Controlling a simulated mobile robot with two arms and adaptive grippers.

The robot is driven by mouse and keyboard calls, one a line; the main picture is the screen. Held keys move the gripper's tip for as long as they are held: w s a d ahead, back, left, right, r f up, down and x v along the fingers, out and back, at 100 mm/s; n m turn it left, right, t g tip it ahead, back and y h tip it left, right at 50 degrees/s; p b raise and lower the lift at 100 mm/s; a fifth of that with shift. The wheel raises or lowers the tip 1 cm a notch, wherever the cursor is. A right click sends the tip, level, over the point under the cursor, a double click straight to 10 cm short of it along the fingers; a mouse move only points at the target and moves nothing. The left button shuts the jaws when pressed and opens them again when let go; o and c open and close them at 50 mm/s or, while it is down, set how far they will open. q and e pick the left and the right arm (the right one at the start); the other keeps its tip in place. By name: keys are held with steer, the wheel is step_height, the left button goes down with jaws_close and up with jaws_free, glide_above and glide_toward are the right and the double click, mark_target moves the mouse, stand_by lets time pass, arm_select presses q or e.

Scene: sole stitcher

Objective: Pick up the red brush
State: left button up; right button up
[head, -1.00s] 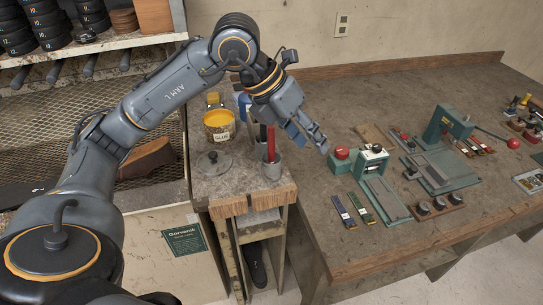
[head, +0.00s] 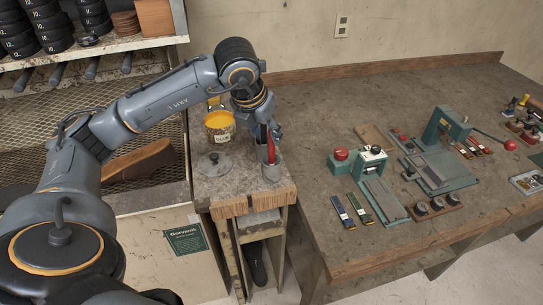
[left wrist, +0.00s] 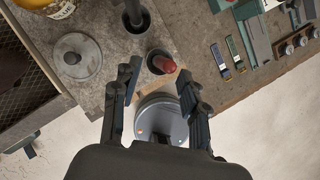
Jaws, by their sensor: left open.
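The red brush (head: 270,150) stands upright in a grey cup (head: 272,172) on the small side bench. In the left wrist view the brush (left wrist: 165,64) shows end-on, with its red tip just ahead of and between the finger lines. My left gripper (head: 268,132) is open, pointing down close above and around the top of the brush in the head view. In the left wrist view its two fingers (left wrist: 157,84) are spread apart with nothing between the pads that I can see gripped. My right gripper is not in view.
A dark-handled tool (left wrist: 135,18) stands in a second holder close by. Green tools (head: 382,197) occupy the large workbench, whose near left surface is clear.

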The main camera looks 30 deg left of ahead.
mark_target(270, 137)
arm_select(q)
steer(key=x, duration=0.1)
steer(key=p+x, duration=0.1)
steer(key=x, duration=0.1)
steer(key=shift+w+d+f+p, duration=0.25)
steer(key=shift+d+p, duration=0.05)
steer(key=shift+p, duration=0.1)
steer(key=shift+w+f, duration=0.15)
steer(key=shift+f, duration=0.3)
jaws_close()
